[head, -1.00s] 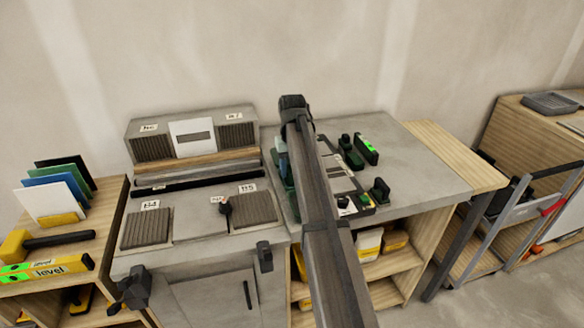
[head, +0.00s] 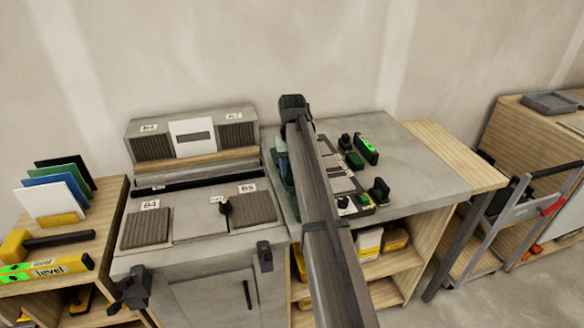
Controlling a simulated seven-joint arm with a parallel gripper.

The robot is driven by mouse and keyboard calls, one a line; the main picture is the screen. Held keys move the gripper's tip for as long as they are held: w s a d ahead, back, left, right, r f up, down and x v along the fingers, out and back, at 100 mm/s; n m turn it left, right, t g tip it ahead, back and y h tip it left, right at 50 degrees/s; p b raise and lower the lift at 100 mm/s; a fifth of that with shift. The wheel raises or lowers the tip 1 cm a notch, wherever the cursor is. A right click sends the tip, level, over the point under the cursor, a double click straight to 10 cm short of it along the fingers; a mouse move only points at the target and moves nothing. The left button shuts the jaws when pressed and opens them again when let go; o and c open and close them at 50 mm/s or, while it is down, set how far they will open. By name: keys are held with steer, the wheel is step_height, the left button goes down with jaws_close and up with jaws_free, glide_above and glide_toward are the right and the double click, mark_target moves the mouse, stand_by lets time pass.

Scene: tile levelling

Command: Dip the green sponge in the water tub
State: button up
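The grey arm of mine runs up the middle of the head view and covers part of the worktop. My gripper is hidden behind it, so its fingers and anything in them do not show. A dark green tub-like thing (head: 285,172) with a pale blue patch shows just left of the arm and is partly covered; I take it for the water tub, but its inside cannot be made out. A small dark green block (head: 354,160) lies right of the arm on the worktop. I cannot tell whether it is the green sponge.
A dark tool with a bright green face (head: 367,151) and a dark green piece (head: 379,190) stand on the grey worktop (head: 425,180), whose right part is clear. Left is a stand with ribbed panels (head: 146,229). A shelf with levels (head: 48,268) is far left.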

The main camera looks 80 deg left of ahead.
steer(key=shift+r, duration=0.15)
step_height(320, 180, up, 8)
stand_by(1.0)
steer(key=shift+r, duration=0.1)
